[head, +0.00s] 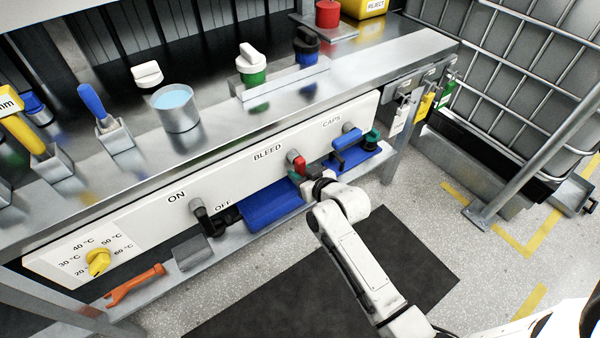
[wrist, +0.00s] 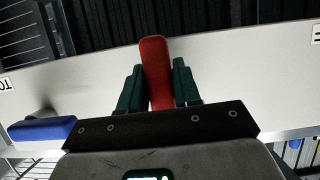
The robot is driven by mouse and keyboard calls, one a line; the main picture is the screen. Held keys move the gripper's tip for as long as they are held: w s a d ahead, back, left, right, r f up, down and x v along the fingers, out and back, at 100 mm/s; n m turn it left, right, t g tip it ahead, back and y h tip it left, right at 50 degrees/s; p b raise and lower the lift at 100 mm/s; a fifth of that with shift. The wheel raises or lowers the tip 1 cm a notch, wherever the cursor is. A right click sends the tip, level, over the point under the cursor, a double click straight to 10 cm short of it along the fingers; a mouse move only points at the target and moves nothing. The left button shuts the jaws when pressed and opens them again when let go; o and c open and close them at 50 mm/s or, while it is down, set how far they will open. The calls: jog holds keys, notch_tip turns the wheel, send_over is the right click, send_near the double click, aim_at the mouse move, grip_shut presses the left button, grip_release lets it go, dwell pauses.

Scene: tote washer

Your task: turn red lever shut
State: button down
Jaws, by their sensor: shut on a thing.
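The red lever (head: 297,161) is on the white front panel (head: 75,254), just right of the BLEED label. In the wrist view the red lever (wrist: 157,70) stands between the two dark green fingers of my gripper (wrist: 157,88), which is shut on it. In the head view my gripper (head: 302,174) is at the lever, and it hides the lever's lower part. The lever's exact angle on the panel is hard to tell from the head view.
A blue lever (head: 349,139) is to the right under CAPS, and a black lever (head: 204,221) is to the left by ON and OFF. A yellow knob (head: 98,262) is further left.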

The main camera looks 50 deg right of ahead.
jog(key=c, duration=0.9)
grip_release()
jog(key=v, duration=1)
jog(key=shift+s+a+p, duration=0.1)
jog(key=shift+s+p, duration=0.2)
jog(key=shift+s, duration=0.1)
jog(key=s+a+n+g+y+p, duration=0.1)
jog(key=s+a+g, duration=0.3)
jog(key=s, duration=0.1)
jog(key=s+a+f+n+g+y+p, duration=0.1)
jog(key=s+a+g, duration=0.3)
jog(key=s, duration=0.2)
jog(key=s+a+g+y, duration=0.1)
jog(key=s+a+g, duration=0.2)
jog(key=s+a, duration=0.2)
jog(key=shift+s+f+n+g+p, duration=0.2)
jog(key=shift+n+g+p, duration=0.2)
